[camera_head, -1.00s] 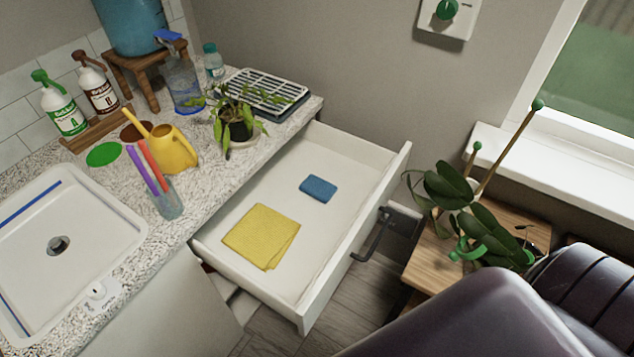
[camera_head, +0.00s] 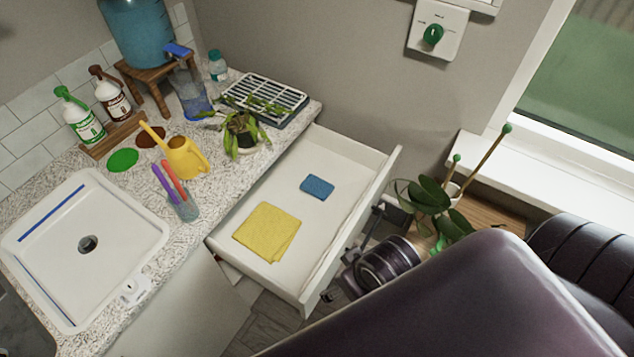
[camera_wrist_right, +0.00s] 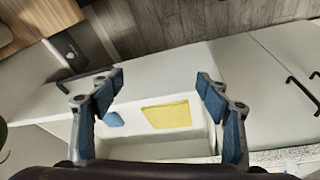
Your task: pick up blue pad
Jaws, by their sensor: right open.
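The blue pad (camera_head: 317,187) lies flat in the open white drawer (camera_head: 343,157), behind a folded yellow cloth (camera_head: 267,232). In the right wrist view the blue pad (camera_wrist_right: 113,119) shows beside the left finger, which partly overlaps it, and the yellow cloth (camera_wrist_right: 167,115) shows between the fingers. My right gripper (camera_wrist_right: 160,80) is open and empty, its blue-padded fingers wide apart. In the head view my right wrist is outside the drawer front, near the handle, apart from the pad; its fingers are partly hidden. My left gripper is not in view.
The drawer's raised front panel (camera_head: 352,235) stands between my right wrist and the pad. A wooden stand with a leafy plant (camera_head: 437,197) is right of the drawer. The counter at left holds a potted plant (camera_head: 240,133), yellow watering can (camera_head: 184,158) and sink (camera_head: 120,245).

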